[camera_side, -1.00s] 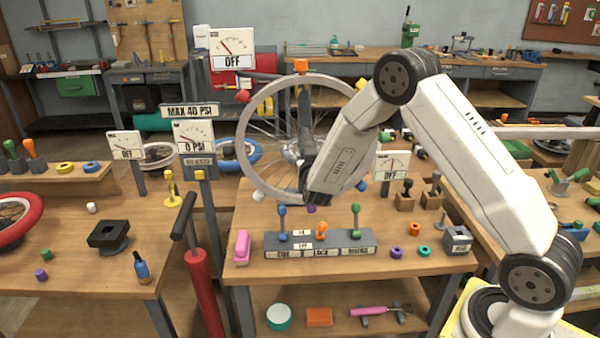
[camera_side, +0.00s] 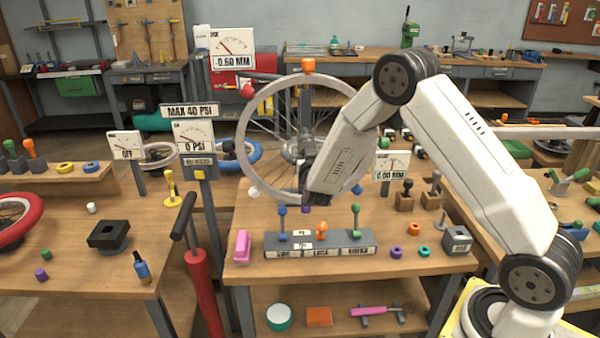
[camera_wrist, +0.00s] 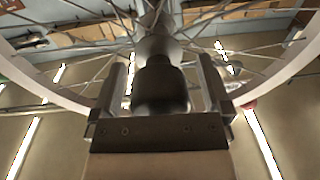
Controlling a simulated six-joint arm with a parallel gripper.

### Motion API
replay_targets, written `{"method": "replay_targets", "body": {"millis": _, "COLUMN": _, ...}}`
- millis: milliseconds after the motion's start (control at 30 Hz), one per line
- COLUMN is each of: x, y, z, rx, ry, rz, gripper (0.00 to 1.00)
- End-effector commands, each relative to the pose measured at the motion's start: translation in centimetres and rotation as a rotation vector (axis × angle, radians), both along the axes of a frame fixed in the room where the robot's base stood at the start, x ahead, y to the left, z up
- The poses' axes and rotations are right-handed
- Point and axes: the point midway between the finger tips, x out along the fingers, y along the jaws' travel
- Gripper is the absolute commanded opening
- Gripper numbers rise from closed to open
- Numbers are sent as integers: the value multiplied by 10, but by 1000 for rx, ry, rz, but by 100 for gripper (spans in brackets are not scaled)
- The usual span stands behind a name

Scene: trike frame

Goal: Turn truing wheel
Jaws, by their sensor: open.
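The truing wheel (camera_side: 242,145) stands upright above the middle bench, with a pale rim, thin spokes and coloured markers on the rim. An orange marker (camera_side: 309,66) is near its top and a red one (camera_side: 247,90) at upper left. My gripper (camera_wrist: 162,68) is open in the wrist view, its two fingers on either side of a dark cylinder (camera_wrist: 160,88) in line with the hub (camera_wrist: 157,45). I cannot tell whether the fingers touch it. In the side view my arm hides the wheel's lower right part and most of the gripper.
The upper gauge (camera_side: 233,47) reads -0.60 MM and the right gauge (camera_side: 391,165) 0.00 MM. The pressure gauge (camera_side: 193,136) reads 0 PSI. A lever panel (camera_side: 320,244) stands in front below the wheel. A red pump (camera_side: 203,285) stands at the bench's left.

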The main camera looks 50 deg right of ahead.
Motion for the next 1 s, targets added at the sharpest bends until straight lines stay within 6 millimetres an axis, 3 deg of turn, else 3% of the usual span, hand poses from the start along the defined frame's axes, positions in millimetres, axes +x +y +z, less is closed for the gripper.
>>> {"method": "replay_targets", "body": {"millis": 367, "x": -9, "y": 10, "z": 0, "rx": 0, "ry": 0, "rz": 1, "gripper": 98}}
{"method": "replay_targets", "body": {"millis": 1000, "x": -56, "y": 53, "z": -2, "rx": 0, "ry": 0, "rz": 1, "gripper": 98}}
